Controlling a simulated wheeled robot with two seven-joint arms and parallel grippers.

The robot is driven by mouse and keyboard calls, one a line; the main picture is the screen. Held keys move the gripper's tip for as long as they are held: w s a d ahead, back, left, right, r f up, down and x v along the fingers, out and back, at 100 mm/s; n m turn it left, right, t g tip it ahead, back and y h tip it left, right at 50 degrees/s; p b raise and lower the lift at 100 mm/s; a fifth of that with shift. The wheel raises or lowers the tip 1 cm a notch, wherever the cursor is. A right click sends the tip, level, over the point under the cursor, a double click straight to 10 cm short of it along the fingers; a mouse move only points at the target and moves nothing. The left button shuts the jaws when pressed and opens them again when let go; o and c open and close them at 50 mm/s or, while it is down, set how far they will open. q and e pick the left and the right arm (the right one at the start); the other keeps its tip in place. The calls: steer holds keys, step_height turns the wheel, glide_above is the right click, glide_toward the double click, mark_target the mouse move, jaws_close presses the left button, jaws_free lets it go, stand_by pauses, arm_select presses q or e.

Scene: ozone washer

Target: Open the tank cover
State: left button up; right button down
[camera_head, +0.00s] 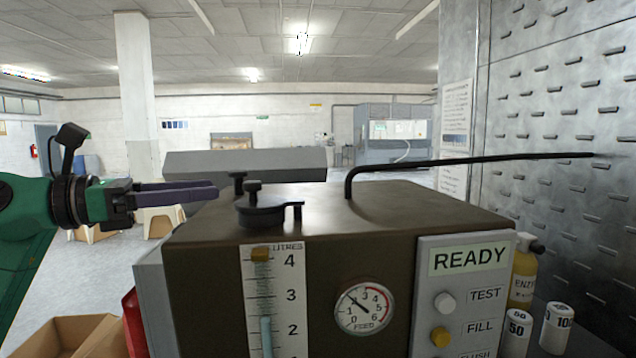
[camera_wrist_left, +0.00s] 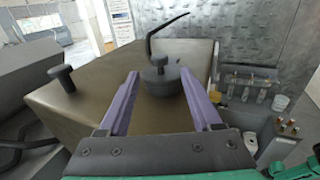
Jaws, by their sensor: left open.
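The tank (camera_head: 400,215) is a brown box with a front panel, close in front of me. A dark round cover (camera_head: 268,212) with a small knob and a side tab sits flat on its top, near the front left. My left gripper (camera_head: 214,190) comes in from the left with its two purple fingers open and empty, left of the cover and apart from it. In the left wrist view the cover (camera_wrist_left: 160,82) appears beyond the fingertips (camera_wrist_left: 160,74), framed between them. My right gripper is not in view.
A bent black pipe (camera_head: 470,162) rises from the tank's top and runs right to the metal wall (camera_head: 560,90). A grey slab (camera_head: 245,164) and a short post (camera_head: 239,184) stand behind the cover. Bottles (camera_head: 525,270) stand at the right; a cardboard box (camera_head: 70,335) is lower left.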

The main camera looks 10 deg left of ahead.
mark_target(270, 199)
arm_select(q)
steer(key=shift+r, duration=0.2)
steer(key=shift+w+d+r+p, duration=0.2)
steer(key=shift+r+p, duration=0.15)
steer(key=shift+p, duration=0.85)
steer(key=shift+p+x, duration=0.5)
steer(key=shift+x, duration=0.6)
steer(key=p+x, duration=0.1)
steer(key=x, duration=0.3)
steer(key=p+x, duration=0.1)
steer(key=x, duration=0.3)
steer(key=shift+w+d+f+p, duration=0.2)
steer(key=shift+d+f+p, duration=0.05)
steer(key=shift+d+p, duration=0.15)
steer(key=shift+a+f, duration=0.1)
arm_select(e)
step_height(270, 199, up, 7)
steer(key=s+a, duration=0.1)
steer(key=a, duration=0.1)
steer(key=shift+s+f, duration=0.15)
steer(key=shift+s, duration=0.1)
